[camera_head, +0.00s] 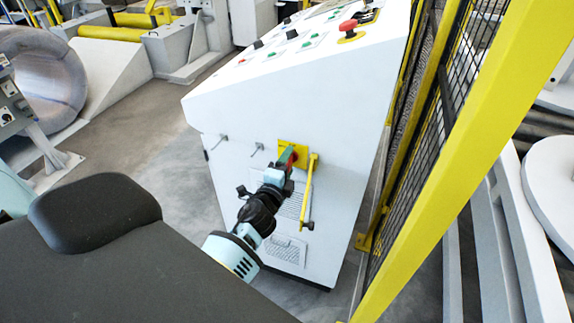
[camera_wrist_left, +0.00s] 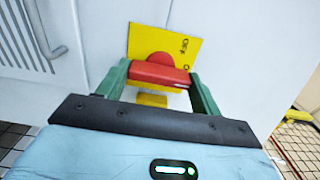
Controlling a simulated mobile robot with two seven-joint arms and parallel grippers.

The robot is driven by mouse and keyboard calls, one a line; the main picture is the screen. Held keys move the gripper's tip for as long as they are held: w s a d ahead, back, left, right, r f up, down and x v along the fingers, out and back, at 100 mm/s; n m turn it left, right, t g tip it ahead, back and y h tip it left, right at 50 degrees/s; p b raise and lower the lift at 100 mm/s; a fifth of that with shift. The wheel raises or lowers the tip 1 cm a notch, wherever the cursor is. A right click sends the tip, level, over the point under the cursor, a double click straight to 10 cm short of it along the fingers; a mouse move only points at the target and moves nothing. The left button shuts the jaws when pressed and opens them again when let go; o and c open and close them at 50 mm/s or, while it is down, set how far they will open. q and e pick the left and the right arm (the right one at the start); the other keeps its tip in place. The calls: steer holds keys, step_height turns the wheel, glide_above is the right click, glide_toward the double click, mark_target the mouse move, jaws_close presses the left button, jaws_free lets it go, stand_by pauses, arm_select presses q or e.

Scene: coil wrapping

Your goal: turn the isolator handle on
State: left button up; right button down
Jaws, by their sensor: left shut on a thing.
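The red isolator handle (camera_head: 291,155) sits on a yellow plate (camera_head: 299,150) on the front of the white control cabinet (camera_head: 345,150). In the left wrist view the handle (camera_wrist_left: 158,72) lies across between the two green fingers of my left gripper (camera_wrist_left: 160,80). The fingers touch its two ends, and the yellow plate (camera_wrist_left: 150,38) shows behind it with small dark lettering. In the head view my left gripper (camera_head: 283,168) reaches the handle from the lower left and hides part of it. My right gripper is not in view.
A yellow bar (camera_head: 307,195) stands upright on the cabinet just right of the plate. A yellow-framed mesh fence (camera_head: 470,150) runs close on the right. A red mushroom button (camera_head: 348,26) is on the cabinet's sloped top. Open floor (camera_head: 165,165) lies to the left.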

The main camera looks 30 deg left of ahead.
arm_select(q)
steer(key=shift+a+r, duration=0.1)
steer(key=shift+r, duration=0.05)
steer(key=o, duration=0.7)
steer(key=shift+w, duration=0.1)
steer(key=v, duration=0.7)
steer(key=shift+s, duration=0.4)
